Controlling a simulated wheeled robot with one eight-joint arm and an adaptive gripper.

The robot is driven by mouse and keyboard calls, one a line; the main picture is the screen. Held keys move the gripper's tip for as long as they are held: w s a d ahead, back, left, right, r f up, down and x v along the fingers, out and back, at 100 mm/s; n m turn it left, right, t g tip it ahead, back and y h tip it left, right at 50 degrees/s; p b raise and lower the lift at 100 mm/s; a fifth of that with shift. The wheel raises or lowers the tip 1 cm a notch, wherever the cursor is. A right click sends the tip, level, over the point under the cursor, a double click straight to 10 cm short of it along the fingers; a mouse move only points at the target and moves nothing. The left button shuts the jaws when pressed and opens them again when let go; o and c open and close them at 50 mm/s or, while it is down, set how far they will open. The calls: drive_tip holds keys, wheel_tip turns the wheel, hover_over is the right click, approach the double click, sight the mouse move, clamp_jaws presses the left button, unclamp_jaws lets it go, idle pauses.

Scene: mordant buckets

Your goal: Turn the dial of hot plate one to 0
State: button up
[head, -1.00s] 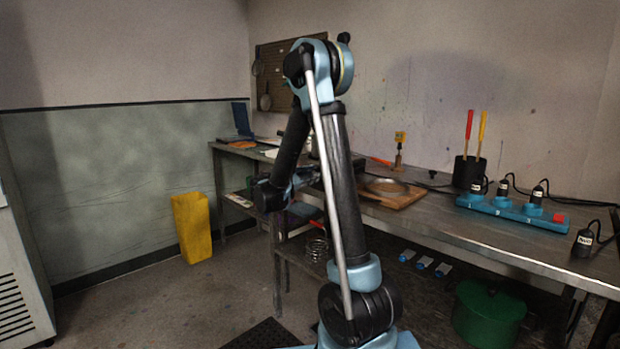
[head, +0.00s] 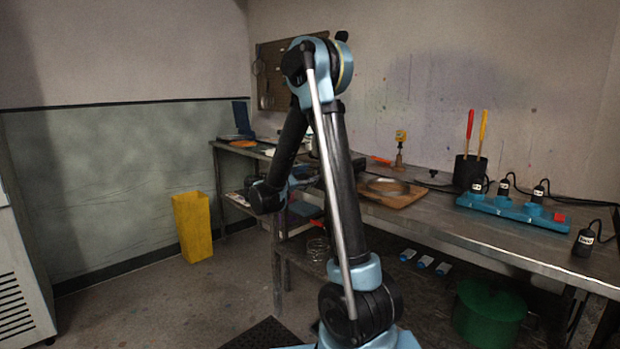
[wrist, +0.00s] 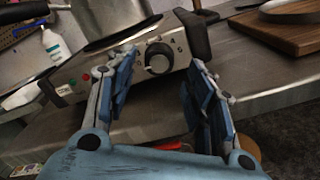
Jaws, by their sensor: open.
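The hot plate's front panel (wrist: 115,72) shows in the wrist view, with a round black dial (wrist: 158,57) near its right end. A metal pot (wrist: 108,15) stands on the hot plate. In the head view my arm hides most of the hot plate, and the gripper cannot be made out.
A wooden board (wrist: 285,35) lies to the right on the metal table (wrist: 265,97). A white bottle (wrist: 54,45) stands left of the hot plate. In the head view a blue power strip (head: 510,209) lies on the right of the table; a yellow bin (head: 192,228) stands on the floor.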

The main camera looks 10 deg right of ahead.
drive_tip(key=v, duration=0.9)
drive_tip(key=shift+s+a, duration=0.2)
drive_tip(key=shift+a, duration=0.1)
drive_tip(key=s+d+f+m+g+y, duration=0.3)
drive_tip(key=s+d+m, duration=0.1)
drive_tip(key=s+d, duration=0.45)
drive_tip(key=s+d+f+m+g+y, duration=0.3)
drive_tip(key=s+d+m+g, duration=0.1)
drive_tip(key=s+d, duration=0.45)
drive_tip(key=s+a+f+m+y, duration=0.2)
drive_tip(key=s+f+m+y, duration=0.1)
drive_tip(key=s, duration=0.3)
drive_tip(key=s+a+f+m+g+y, duration=0.1)
drive_tip(key=s+a+f+m+y, duration=0.1)
drive_tip(key=s, duration=0.5)
drive_tip(key=s+a+f+m+y, duration=0.2)
drive_tip(key=s+f+m+y, duration=0.1)
drive_tip(key=s+f+m, duration=0.2)
drive_tip(key=shift+s+a+y, duration=0.3)
drive_tip(key=shift+s+a, duration=0.05)
drive_tip(key=shift+s, duration=0.6)
